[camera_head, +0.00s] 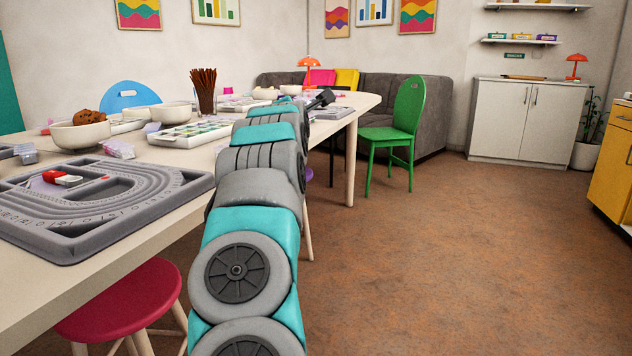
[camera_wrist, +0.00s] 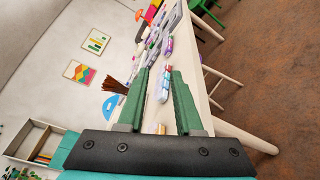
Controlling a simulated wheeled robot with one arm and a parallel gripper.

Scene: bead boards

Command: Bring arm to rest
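My arm stretches forward from the bottom of the head view, along the right edge of the long pale table (camera_head: 150,255). Its dark far end, my gripper (camera_head: 322,98), looks small there and sits close to the table's far part. In the wrist view my gripper (camera_wrist: 160,76) shows two green fingers standing apart, with nothing clearly held. Small packets (camera_wrist: 166,82) on the table show between and beyond the fingers. The wrist view is tilted.
A grey bead board (camera_head: 100,235), bowls (camera_head: 80,134) and trays crowd the table. A red stool (camera_head: 125,300) stands at its near edge and a green chair (camera_head: 395,135) beyond the arm. The brown floor (camera_head: 460,260) to the right is clear.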

